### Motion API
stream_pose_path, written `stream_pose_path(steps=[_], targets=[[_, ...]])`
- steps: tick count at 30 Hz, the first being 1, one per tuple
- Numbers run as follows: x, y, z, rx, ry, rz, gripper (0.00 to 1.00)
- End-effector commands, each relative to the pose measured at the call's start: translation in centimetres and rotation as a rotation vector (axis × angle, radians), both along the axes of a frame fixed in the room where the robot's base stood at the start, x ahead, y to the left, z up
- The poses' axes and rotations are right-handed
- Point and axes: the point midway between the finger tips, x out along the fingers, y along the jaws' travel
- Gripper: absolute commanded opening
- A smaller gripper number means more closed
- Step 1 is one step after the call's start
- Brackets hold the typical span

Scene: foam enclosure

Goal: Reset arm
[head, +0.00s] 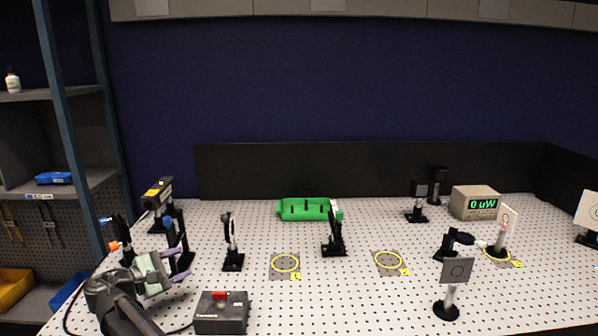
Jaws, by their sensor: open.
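My arm reaches in from the bottom left corner. My gripper (184,264) is at the left end of the perforated optical table (380,300), with its purple fingers apart and nothing visible between them. Its pale green body partly hides the table behind it. Black post-mounted parts stand close to the fingers, and I cannot tell how near they are in depth.
A black control box (221,317) with a red top part sits right of my arm. A lens mount (232,243), a green holder (305,209), two yellow rings (285,263) (388,260) and a meter (474,203) reading "0 uW" are on the table. Shelves (60,188) stand left.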

Motion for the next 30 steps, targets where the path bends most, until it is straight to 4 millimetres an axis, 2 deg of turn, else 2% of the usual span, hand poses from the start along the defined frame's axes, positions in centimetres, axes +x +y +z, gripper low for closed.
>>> stream_pose_path(steps=[1, 5, 11, 14, 15, 17, 18, 19, 21, 22, 24, 26, 28, 30], targets=[[0.3, -2.0, 0.9, 0.028, 0.014, -0.018, 0.53], [1.3, -6.6, 1.0, 0.119, 0.050, -0.072, 0.53], [1.9, -15.3, 1.4, 0.303, 0.109, -0.189, 0.53], [1.4, -21.1, 2.0, 0.438, 0.139, -0.280, 0.53], [0.9, -24.0, 2.4, 0.509, 0.150, -0.331, 0.53], [-0.5, -29.0, 3.3, 0.642, 0.163, -0.427, 0.53], [-2.1, -32.6, 4.2, 0.751, 0.167, -0.510, 0.53], [-3.5, -35.2, 4.9, 0.843, 0.165, -0.579, 0.53], [-7.4, -40.5, 6.6, 1.069, 0.149, -0.752, 0.53], [-9.2, -42.2, 7.3, 1.164, 0.138, -0.825, 0.53], [-12.8, -44.9, 8.9, 1.364, 0.102, -0.982, 0.53], [-15.0, -46.1, 9.9, 1.497, 0.070, -1.088, 0.53], [-16.4, -46.7, 10.4, 1.596, 0.046, -1.167, 0.53], [-16.8, -46.9, 10.3, 1.643, 0.036, -1.202, 0.53]])
